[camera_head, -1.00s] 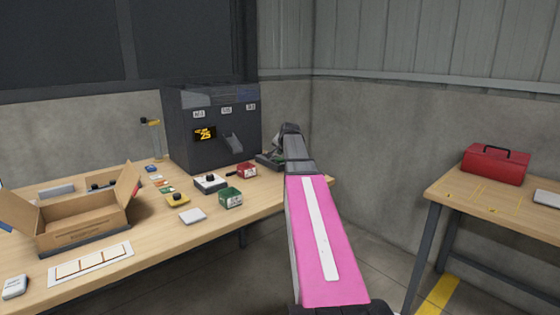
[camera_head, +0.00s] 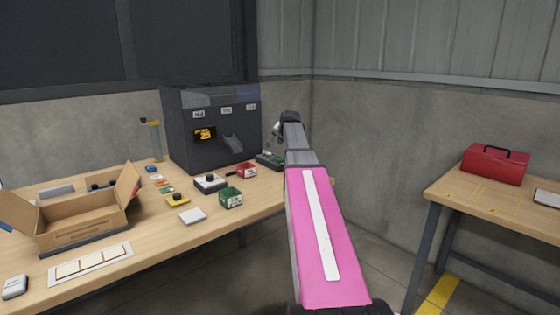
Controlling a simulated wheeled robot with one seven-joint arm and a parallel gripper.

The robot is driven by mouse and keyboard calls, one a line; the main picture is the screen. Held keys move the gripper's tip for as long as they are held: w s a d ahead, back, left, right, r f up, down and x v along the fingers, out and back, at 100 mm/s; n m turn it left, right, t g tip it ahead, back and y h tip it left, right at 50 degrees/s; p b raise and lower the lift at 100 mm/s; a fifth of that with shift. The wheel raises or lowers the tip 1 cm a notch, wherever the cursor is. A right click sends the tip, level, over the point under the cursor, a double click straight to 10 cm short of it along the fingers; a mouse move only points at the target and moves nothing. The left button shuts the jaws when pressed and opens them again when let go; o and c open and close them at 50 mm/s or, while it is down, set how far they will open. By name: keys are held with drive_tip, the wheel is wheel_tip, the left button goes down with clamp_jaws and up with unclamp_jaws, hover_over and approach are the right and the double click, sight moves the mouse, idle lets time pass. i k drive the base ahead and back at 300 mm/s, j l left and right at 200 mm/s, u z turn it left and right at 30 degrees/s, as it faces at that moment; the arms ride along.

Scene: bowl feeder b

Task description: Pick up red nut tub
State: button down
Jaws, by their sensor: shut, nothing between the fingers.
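The red nut tub (camera_head: 247,170) is a small red box with a pale label. It stands upright on the wooden bench, in front of the dark feeder machine. My gripper (camera_head: 276,130) is small and partly hidden at the far end of my pink arm. It is shut and empty, up and to the right of the red tub in the picture, and apart from it.
A green tub (camera_head: 231,198) stands in front of the red tub. The feeder machine (camera_head: 185,140) rises behind. An open carton (camera_head: 85,222) stands at left.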

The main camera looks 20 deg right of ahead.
sight(246, 170)
drive_tip(key=k+j, duration=0.1)
drive_tip(key=k, duration=0.9)
